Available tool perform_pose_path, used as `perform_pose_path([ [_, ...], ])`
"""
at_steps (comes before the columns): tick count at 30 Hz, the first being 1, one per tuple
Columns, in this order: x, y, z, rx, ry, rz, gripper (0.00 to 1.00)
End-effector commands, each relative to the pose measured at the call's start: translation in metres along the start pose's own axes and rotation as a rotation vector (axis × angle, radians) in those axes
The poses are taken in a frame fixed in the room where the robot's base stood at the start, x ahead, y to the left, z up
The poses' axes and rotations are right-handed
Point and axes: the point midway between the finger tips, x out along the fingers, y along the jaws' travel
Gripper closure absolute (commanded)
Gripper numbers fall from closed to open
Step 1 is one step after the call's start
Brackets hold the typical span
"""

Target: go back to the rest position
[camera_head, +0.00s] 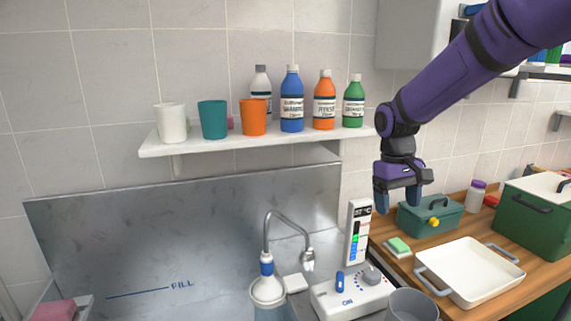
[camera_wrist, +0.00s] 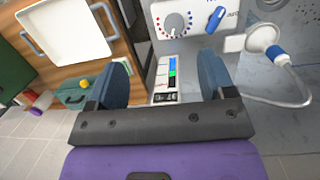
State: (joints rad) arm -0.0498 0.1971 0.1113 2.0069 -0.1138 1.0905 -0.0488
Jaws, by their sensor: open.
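My gripper (camera_head: 398,200) hangs from the purple arm, fingers down, above the counter's left end and near the upright temperature gauge (camera_head: 358,231). Its two blue-grey fingers are apart with nothing between them. In the wrist view my gripper (camera_wrist: 163,82) is open too, with the gauge (camera_wrist: 166,80) visible beyond the gap between the fingers. The control box (camera_head: 350,294) with a grey dial and a blue switch stands below the gauge. It also shows at the top of the wrist view (camera_wrist: 195,17).
A white tray (camera_head: 470,272), a green toolbox (camera_head: 430,216) and a green cooler (camera_head: 538,217) stand on the wooden counter. The wall shelf (camera_head: 240,145) holds cups and several bottles, left of my arm.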

Motion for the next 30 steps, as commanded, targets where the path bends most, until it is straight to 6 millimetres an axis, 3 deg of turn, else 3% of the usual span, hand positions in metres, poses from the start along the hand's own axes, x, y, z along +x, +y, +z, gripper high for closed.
perform_pose_path([
  [6,-0.039,0.004,0.058,0.059,0.119,0.009,0.24],
  [15,-0.069,0.004,0.138,0.140,0.278,0.010,0.24],
  [23,-0.076,-0.002,0.204,0.205,0.420,0.001,0.24],
  [30,-0.069,-0.009,0.255,0.259,0.541,-0.013,0.24],
])
